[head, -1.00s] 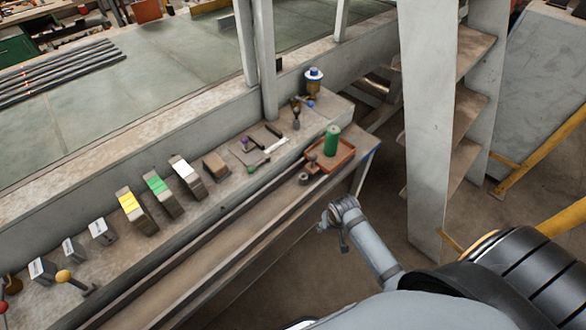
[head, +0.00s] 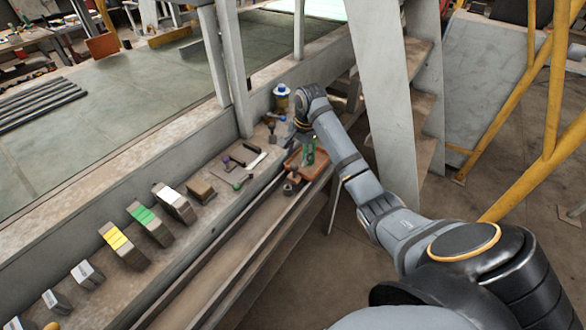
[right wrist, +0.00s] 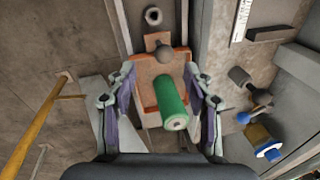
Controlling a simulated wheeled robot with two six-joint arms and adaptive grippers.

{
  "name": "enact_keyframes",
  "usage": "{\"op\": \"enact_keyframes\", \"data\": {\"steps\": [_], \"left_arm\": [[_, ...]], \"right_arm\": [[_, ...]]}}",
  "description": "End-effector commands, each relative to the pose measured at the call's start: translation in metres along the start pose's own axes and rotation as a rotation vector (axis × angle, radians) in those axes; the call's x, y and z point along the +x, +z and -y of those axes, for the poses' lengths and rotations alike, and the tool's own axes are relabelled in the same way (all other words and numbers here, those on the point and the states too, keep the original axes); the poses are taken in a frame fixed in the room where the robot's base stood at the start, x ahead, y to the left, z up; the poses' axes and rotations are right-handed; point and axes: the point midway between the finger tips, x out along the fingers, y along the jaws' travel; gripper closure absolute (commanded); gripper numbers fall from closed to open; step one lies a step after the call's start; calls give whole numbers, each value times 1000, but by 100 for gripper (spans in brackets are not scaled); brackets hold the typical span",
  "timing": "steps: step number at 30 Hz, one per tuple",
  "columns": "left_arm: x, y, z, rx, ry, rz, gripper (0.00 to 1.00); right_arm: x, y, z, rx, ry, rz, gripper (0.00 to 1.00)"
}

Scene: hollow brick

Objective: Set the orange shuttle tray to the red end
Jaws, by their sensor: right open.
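The orange shuttle tray (head: 320,166) sits at the far right end of the bench rail, partly hidden by my right arm in the head view. I cannot tell whether the fingers touch the tray. A dark knob on a brown block shows at the tray's far end. No red end marking is visible now. My left gripper is not in view.
Yellow (head: 116,238), green (head: 143,214) and white (head: 170,195) marked blocks line the bench. A grey post (head: 236,70) rises behind. The long rail (head: 240,240) left of the tray looks clear.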

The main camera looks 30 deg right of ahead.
Motion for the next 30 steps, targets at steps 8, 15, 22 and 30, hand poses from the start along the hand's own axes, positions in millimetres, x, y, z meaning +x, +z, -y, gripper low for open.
{"op": "enact_keyframes", "data": {"steps": [8, 15, 22, 30], "left_arm": [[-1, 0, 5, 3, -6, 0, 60], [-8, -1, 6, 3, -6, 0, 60], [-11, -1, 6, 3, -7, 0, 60], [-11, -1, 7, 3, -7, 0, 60]], "right_arm": [[-9, -9, 7, 80, 0, 17, 48], [35, -7, 7, 79, 3, 18, 48], [78, -7, 7, 77, 1, 16, 48], [93, -7, 7, 76, -2, 14, 48]]}}
